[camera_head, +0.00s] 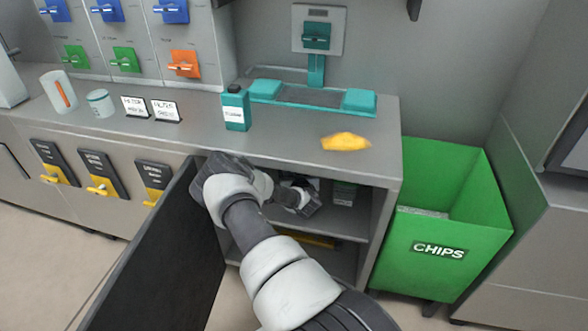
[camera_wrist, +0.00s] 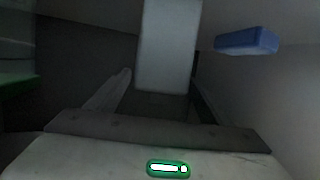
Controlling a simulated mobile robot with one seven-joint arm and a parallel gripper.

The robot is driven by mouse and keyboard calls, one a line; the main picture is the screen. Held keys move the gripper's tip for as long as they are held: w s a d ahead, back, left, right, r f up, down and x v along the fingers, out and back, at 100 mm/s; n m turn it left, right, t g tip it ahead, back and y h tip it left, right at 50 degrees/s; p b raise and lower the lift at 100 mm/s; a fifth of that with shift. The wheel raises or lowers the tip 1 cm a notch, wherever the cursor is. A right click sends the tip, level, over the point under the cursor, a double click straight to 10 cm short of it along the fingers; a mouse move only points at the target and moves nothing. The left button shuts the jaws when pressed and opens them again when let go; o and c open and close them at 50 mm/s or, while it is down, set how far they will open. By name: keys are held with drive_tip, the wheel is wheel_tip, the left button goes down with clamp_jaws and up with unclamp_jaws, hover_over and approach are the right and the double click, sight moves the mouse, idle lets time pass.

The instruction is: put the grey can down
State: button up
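A pale grey upright shape, which I take for the grey can (camera_wrist: 168,45), stands between my fingers in the wrist view. My gripper (camera_wrist: 165,88) has a finger close along each side of it and appears shut on it. The wrist view is dark, and the can's base is not clear. In the head view my gripper (camera_head: 304,200) is inside the open cabinet (camera_head: 393,170), at its upper compartment. The can is not clearly seen there, and my arm hides much of the opening.
A blue block-like thing (camera_wrist: 246,41) is right of the can. A small pale box (camera_head: 345,193) stands on the shelf. The open dark door (camera_head: 160,255) is left of my arm. A yellow packet (camera_head: 345,142) lies on the counter above; a green CHIPS bin (camera_head: 440,230) stands right.

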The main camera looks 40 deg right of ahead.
drive_tip(key=shift+r, duration=0.25)
drive_tip(key=p+v, duration=0.3)
drive_tip(key=v, duration=0.9)
drive_tip(key=shift+p, duration=0.4)
